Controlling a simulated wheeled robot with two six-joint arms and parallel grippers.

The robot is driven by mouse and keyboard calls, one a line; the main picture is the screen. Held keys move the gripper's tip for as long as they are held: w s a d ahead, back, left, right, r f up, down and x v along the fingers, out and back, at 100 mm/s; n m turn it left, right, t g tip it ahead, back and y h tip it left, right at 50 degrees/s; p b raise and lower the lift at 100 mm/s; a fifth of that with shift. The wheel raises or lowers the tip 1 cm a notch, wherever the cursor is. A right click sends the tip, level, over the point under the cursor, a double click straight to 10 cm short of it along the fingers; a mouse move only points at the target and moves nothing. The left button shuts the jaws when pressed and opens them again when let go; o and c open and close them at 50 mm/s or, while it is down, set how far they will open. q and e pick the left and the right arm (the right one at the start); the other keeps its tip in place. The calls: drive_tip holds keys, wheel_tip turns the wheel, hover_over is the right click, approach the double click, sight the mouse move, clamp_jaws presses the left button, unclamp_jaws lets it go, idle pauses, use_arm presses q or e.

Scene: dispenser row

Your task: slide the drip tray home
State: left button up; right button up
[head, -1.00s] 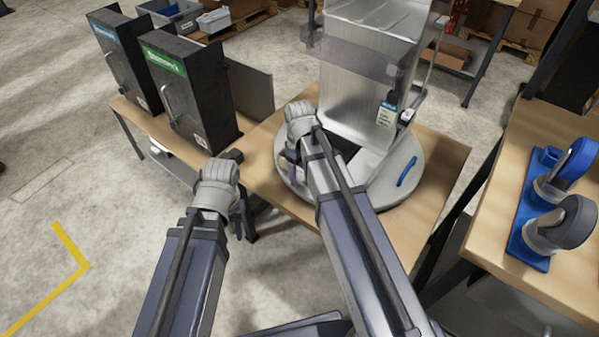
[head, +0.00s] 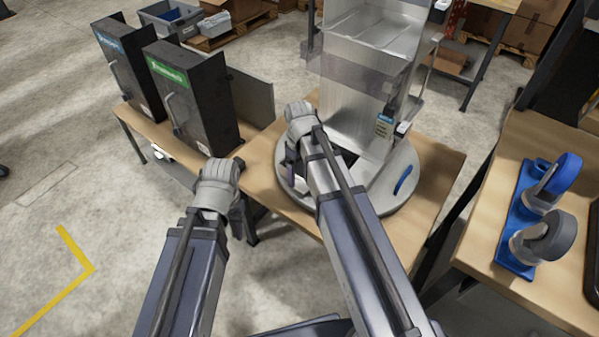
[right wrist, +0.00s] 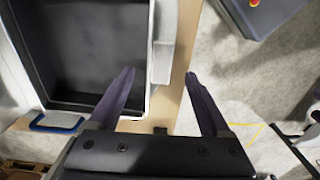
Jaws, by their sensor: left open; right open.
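The drip tray (right wrist: 163,48) shows in the right wrist view as a dark, shallow box with a pale rim and a pale bar along its right side. In the head view only a dark part of it (head: 347,157) shows at the dispenser (head: 362,105) foot; my right arm hides the rest. My right gripper (right wrist: 160,73) is open and empty, its fingertips either side of the bar's near end; I cannot tell whether they touch it. My left gripper (head: 238,218) is open, left of the bench, away from the tray.
A blue handle (head: 405,179) is on the round base. Two dark cabinets (head: 195,100) stand at the left on the wooden bench (head: 262,165). A second table (head: 480,235) at the right holds a blue rack (head: 520,220) with round-headed parts.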

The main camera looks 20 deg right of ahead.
wheel_tip(320, 180, up, 3)
drive_tip(key=shift+r+p, duration=0.2)
drive_tip(key=shift+p, duration=0.95)
use_arm(q)
wheel_tip(320, 180, up, 3)
drive_tip(key=shift+r, duration=0.15)
use_arm(e)
drive_tip(key=shift+f, duration=0.1)
